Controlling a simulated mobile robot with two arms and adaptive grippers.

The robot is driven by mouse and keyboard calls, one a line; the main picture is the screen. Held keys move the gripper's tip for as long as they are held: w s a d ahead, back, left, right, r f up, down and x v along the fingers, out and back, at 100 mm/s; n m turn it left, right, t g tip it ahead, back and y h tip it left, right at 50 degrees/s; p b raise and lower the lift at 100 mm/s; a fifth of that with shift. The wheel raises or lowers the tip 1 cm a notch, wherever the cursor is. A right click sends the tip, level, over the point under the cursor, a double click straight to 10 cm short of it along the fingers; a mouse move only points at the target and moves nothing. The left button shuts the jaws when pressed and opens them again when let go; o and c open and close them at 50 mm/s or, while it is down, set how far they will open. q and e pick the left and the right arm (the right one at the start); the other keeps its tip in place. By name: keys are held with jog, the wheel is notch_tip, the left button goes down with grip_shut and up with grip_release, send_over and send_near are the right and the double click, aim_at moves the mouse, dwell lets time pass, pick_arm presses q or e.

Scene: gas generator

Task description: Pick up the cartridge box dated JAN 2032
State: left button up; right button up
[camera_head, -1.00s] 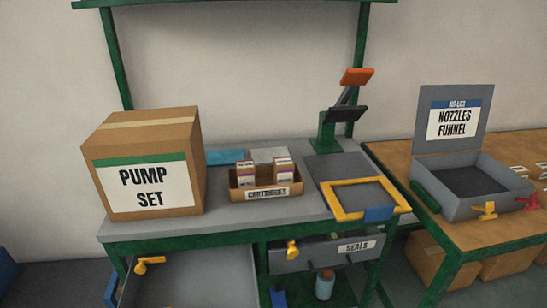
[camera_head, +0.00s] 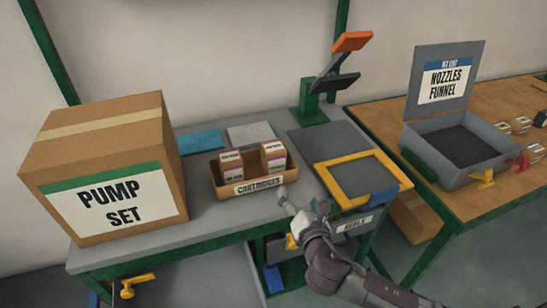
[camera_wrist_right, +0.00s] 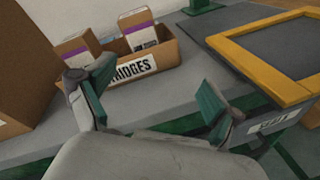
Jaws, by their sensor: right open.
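The brown tray labelled CARTRIDGES (camera_head: 226,194) stands on the grey workbench in the head view. It holds small cartridge boxes, a left one (camera_head: 236,180) and a right one (camera_head: 273,156). The dates on them are too small to read. In the right wrist view the left box (camera_wrist_right: 76,50) and the right box (camera_wrist_right: 138,32) show purple bands, above the tray front (camera_wrist_right: 165,64). My right gripper (camera_head: 302,202) is open and empty, in front of and to the right of the tray. Its fingers also show in the right wrist view (camera_wrist_right: 152,100). My left gripper is not in view.
A large PUMP SET box (camera_head: 110,165) stands left of the tray. A yellow frame (camera_head: 324,176) and a green stand with an orange top (camera_head: 318,103) are to the right. A grey NOZZLES FUNNEL case (camera_head: 440,172) is on the wooden table. Blue and grey pads lie behind the tray.

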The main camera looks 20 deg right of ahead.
aim_at(273, 149)
jog(key=w+n, duration=0.1)
jog(key=n, duration=0.1)
jog(key=w+r+n+t+y, duration=0.1)
jog(key=n, duration=0.2)
jog(key=w+a+r+n+y, duration=0.1)
jog(key=n, duration=0.1)
jog(key=shift+w+n+t, duration=0.3)
jog(key=shift+n+t, duration=0.1)
jog(key=w, duration=0.8)
jog(key=shift+a+p, duration=0.15)
jog(key=shift+p, duration=0.2)
jog(key=shift+w+r, duration=0.15)
jog(key=shift+w, duration=0.3)
jog(key=w, duration=0.4)
jog(key=shift+w+p, duration=0.3)
jog(key=shift+w, duration=0.05)
jog(key=shift+s+r, duration=0.1)
jog(key=c, duration=1.3)
